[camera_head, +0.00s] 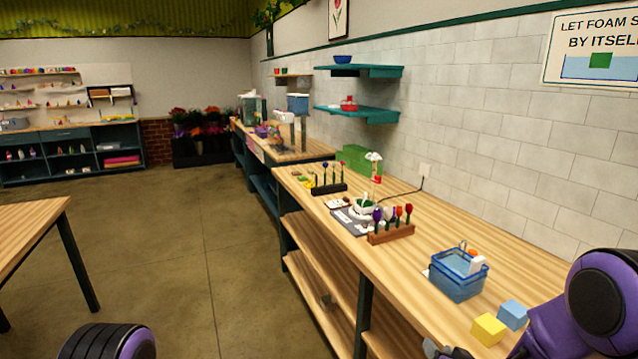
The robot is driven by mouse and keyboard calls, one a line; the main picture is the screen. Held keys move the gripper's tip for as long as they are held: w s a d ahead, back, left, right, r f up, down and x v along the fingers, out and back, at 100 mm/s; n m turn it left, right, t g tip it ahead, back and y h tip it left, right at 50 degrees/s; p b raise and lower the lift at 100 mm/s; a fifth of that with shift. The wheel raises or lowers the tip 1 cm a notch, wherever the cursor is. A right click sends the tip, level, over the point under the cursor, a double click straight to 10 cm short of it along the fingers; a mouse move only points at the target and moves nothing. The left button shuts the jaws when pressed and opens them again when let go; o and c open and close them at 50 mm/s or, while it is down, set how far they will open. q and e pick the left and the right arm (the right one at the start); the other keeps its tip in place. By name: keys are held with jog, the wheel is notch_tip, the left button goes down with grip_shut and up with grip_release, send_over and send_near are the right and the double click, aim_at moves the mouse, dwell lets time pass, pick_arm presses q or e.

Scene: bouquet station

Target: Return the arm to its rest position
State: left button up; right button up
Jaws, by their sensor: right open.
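My right arm (590,310) comes in at the lower right, purple with dark joints, over the near end of the wooden counter (425,235). My right gripper (440,349) shows only in part at the bottom edge. It is open, and I see nothing held in it. A dark and purple part of my left arm (105,342) shows at the bottom left. My left gripper is out of view.
A yellow block (488,329) and a blue block (512,314) lie close to my right arm. A blue basin (458,275) stands behind them. A wooden flower rack (391,232) stands farther back. A wooden table (30,228) is at left; the floor (190,260) between is clear.

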jog(key=s+d+f+g+h+b, duration=0.1)
jog(key=s+f+g+b, duration=0.1)
jog(key=s+f, duration=0.7)
jog(key=s+d+f+m+g+h+b, duration=0.1)
jog(key=s+f+g, duration=0.3)
jog(key=s+f, duration=0.4)
jog(key=s+f+m+g+h+b, duration=0.1)
jog(key=s+f+g+b, duration=0.2)
jog(key=s+f, duration=0.6)
jog(key=s+g, duration=0.1)
jog(key=s, duration=0.8)
jog(key=shift+s+d+f, duration=0.3)
jog(key=shift+d+f, duration=0.05)
jog(key=shift+d, duration=0.05)
jog(key=shift+w, duration=0.15)
